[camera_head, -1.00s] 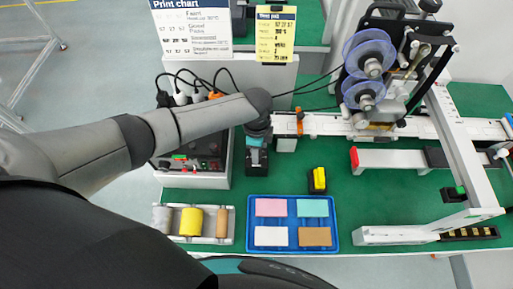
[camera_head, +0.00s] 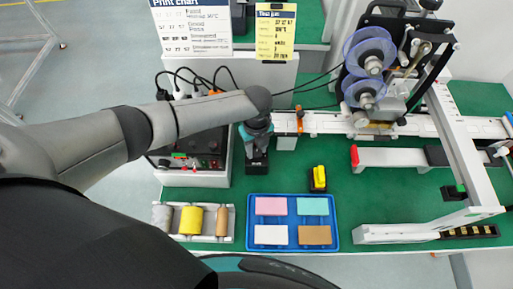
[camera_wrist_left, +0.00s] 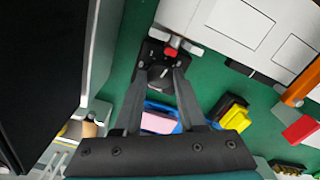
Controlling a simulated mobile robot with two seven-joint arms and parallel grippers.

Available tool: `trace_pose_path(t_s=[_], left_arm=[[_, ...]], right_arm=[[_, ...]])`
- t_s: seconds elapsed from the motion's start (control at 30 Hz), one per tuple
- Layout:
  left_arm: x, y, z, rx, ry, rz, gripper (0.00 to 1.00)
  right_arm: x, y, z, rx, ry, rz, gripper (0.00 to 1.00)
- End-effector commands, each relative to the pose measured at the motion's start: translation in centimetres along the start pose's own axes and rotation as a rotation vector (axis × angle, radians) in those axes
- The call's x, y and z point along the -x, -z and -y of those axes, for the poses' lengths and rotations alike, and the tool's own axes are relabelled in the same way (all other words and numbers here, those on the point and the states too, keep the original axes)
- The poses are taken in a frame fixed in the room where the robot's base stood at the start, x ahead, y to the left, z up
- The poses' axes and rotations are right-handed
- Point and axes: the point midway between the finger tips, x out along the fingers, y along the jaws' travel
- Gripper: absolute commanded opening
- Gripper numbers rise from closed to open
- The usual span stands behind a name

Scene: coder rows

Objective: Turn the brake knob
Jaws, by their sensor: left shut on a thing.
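The brake knob (camera_wrist_left: 158,72) is a round dark knob with a pale mark, on a small black box (camera_wrist_left: 148,58) with a red part at its edge. In the head view, this black box (camera_head: 257,167) stands upright on the green table, right of the control unit. My left gripper (camera_wrist_left: 163,75) reaches down over the box and is shut on the knob, one finger on each side. In the head view, my left gripper (camera_head: 257,148) hides the knob. My right gripper is in neither view.
The control unit (camera_head: 197,180) stands close on the left. A blue tray (camera_head: 290,246) with coloured cards lies in front, and a yellow and black block (camera_head: 318,179) is to the right. A roll holder (camera_head: 226,237) lies front left. The printing machine (camera_head: 385,85) stands back right.

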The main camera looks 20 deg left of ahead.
Motion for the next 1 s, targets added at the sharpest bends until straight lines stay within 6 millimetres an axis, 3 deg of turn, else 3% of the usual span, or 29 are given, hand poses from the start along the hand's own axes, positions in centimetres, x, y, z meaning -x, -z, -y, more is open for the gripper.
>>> trace_pose_path(t_s=[0.5,1.0], left_arm=[[-0.1,0.1,0.0,-0.428,0.001,-0.002,0.0],[0.0,0.1,0.1,-0.58,0.001,-0.002,0.0]], right_arm=[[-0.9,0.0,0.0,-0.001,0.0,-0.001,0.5],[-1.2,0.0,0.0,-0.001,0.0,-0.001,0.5]])
